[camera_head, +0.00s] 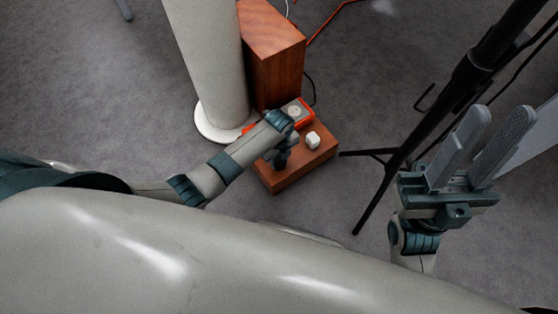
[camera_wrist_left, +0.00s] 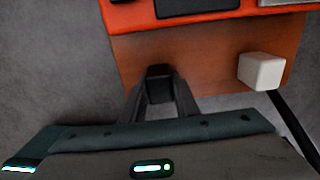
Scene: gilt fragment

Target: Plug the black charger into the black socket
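The black charger (camera_wrist_left: 160,84) sits between the fingertips of my left gripper (camera_wrist_left: 161,94), which look closed on its sides. The black socket (camera_wrist_left: 195,7) is a dark panel on a red power strip (camera_wrist_left: 125,16), cut off by the top edge of the left wrist view. The charger is apart from it in that picture, nearer my wrist. In the head view my left gripper (camera_head: 280,157) is over the wooden block, and my arm hides the charger and black socket. My right gripper (camera_head: 497,116) is open and empty, with its fingers apart, at the right.
A white cube-shaped charger (camera_wrist_left: 262,71) stands on the low wooden block (camera_head: 297,177), right of my left gripper. A light socket (camera_head: 294,111) is on the strip's right part. A white column (camera_head: 210,65), tall wooden box (camera_head: 274,55) and black stand (camera_head: 440,110) surround the block.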

